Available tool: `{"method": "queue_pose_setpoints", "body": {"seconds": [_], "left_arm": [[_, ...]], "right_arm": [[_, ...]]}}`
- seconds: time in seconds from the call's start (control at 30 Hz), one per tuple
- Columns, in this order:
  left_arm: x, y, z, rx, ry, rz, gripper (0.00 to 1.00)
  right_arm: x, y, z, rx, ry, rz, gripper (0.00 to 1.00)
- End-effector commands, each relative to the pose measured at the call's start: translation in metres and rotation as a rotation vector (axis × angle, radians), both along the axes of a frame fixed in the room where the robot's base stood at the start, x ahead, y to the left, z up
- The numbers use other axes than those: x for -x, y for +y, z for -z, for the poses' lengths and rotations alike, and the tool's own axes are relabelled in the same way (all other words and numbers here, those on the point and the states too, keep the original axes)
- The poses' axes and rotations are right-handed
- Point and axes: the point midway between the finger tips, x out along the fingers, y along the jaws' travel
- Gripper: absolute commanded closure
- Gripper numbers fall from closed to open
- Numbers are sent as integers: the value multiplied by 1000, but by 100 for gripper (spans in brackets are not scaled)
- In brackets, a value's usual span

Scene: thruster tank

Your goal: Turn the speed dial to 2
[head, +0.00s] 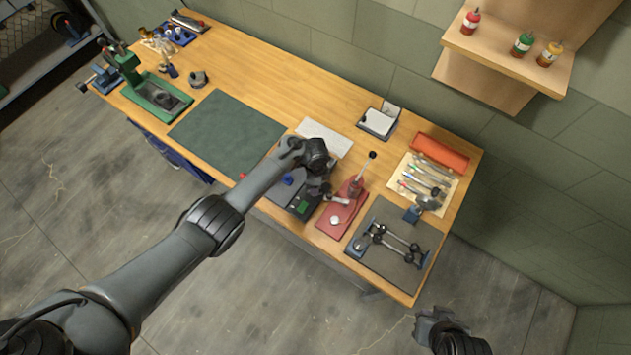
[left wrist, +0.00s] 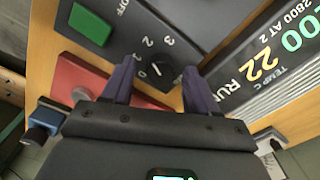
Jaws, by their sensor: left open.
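The speed dial (left wrist: 157,69) is a round black knob with a white pointer line, in the left wrist view. White numbers from 0 to 3 curve around its upper left side. The exact number under the pointer is hard to read. My left gripper (left wrist: 156,78) is open, with one dark finger on each side of the dial; I cannot tell whether they touch it. In the head view the left wrist (head: 316,155) hangs over the dark control box (head: 294,190) and hides the dial. My right gripper (head: 437,322) is at the lower right, off the bench; its jaw opening is unclear.
A green button (left wrist: 90,24) and a lit display (left wrist: 262,60) flank the dial. A red-based press (head: 340,212) stands close beside the box, with a grey tray (head: 405,272) of rods to its right. The green mat (head: 228,132) is clear.

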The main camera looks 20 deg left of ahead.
Motion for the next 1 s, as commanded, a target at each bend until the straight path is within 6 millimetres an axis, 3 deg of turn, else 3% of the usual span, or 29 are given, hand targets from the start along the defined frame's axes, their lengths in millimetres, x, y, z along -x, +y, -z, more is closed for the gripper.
{"method": "queue_pose_setpoints", "body": {"seconds": [0.17, 0.7, 1.0], "left_arm": [[0, 0, -14, 1, 0, 0, 41], [0, -1, -97, 2, 0, -1, 41], [0, 0, -108, 0, 0, 0, 41]], "right_arm": [[0, -1, -7, 4, 0, -3, 100], [0, -2, -36, 8, 0, -6, 100], [0, 0, -39, 2, 0, -1, 100]]}}
